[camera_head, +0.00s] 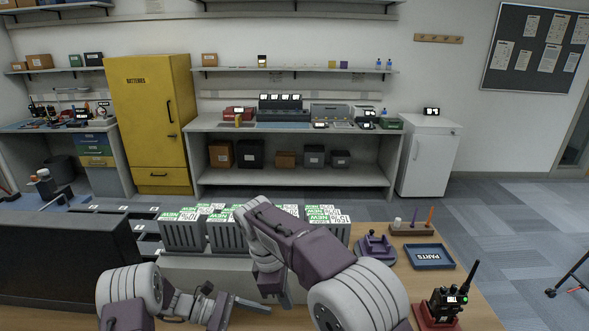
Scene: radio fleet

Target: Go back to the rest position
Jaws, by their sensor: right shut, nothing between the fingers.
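My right arm comes in from the lower right and bends over the front of the wooden bench. My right gripper (284,300) hangs from its wrist, pointing down, shut with nothing in it. My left arm comes in at the lower left. My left gripper (250,305) lies low and points right, toward the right gripper; whether its fingers are apart cannot be made out. Neither gripper is seen holding anything.
A rack of grey battery packs (183,236) with labels stands just behind my arms. A black panel (70,258) is at the left. A red-based radio (443,303), a blue PARTS tray (430,257) and a purple device (375,248) occupy the right of the bench (478,312).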

